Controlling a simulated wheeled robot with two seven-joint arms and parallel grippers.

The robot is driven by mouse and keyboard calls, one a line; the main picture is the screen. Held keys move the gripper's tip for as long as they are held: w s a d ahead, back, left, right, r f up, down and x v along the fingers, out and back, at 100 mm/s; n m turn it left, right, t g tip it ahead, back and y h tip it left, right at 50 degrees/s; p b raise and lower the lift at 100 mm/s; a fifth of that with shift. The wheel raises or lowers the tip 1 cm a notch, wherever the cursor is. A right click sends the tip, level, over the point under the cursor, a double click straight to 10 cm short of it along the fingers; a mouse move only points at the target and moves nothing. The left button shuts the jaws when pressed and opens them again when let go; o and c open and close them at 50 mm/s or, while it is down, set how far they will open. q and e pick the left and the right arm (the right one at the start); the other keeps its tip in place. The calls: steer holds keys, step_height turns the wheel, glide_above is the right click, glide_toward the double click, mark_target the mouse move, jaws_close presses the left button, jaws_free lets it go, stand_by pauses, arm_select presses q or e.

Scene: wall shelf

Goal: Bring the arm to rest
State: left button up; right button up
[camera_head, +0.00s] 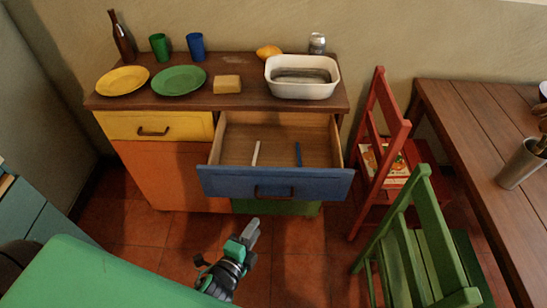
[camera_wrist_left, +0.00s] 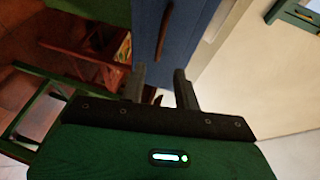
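My left gripper (camera_head: 250,234) is in the lower middle of the head view, over the floor in front of the cabinet and short of the open blue drawer (camera_head: 276,184). In the left wrist view, the two dark fingers of the left gripper (camera_wrist_left: 159,78) stand apart, and I see nothing held between them. The blue drawer front (camera_wrist_left: 150,50) with its dark handle shows beyond the fingers there. The drawer is pulled out and holds a white stick-like item (camera_head: 255,153) and a blue one (camera_head: 298,154). My right gripper is in neither view.
The wooden cabinet top (camera_head: 225,99) carries plates, cups, a bottle, a yellow block and a white dish (camera_head: 303,91). A red chair (camera_head: 383,150) and green chair (camera_head: 415,235) stand at the right, beside a wooden table (camera_head: 480,125). Tiled floor (camera_head: 298,270) is open near the gripper.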

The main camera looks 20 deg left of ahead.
arm_select(q)
steer(key=shift+f, duration=0.15)
steer(key=s+a+f+n+g+p, duration=0.15)
steer(key=s+f+n+g, duration=0.25)
steer(key=f, duration=1)
steer(key=s+f+n+g+p, duration=0.25)
steer(key=s+f, duration=0.25)
steer(key=f, duration=0.8)
steer(key=s+a+f+n+g, duration=0.2)
steer(key=s+f, duration=0.3)
steer(key=s, duration=0.3)
steer(key=s+a+f+n+g+y+p, duration=0.1)
steer(key=s+a+f+n+g, duration=0.2)
steer(key=s+f, duration=0.3)
steer(key=s+a+f+n+g+y, duration=0.1)
steer(key=s+a+f+n+g, duration=0.1)
steer(key=s, duration=0.7)
step_height(320, 180, down, 4)
steer(key=n+g, duration=0.1)
steer(key=n, duration=0.1)
steer(key=shift+s+a+r+n+p, duration=0.15)
steer(key=shift+s+r+n+p, duration=0.15)
steer(key=shift+n+p, duration=0.1)
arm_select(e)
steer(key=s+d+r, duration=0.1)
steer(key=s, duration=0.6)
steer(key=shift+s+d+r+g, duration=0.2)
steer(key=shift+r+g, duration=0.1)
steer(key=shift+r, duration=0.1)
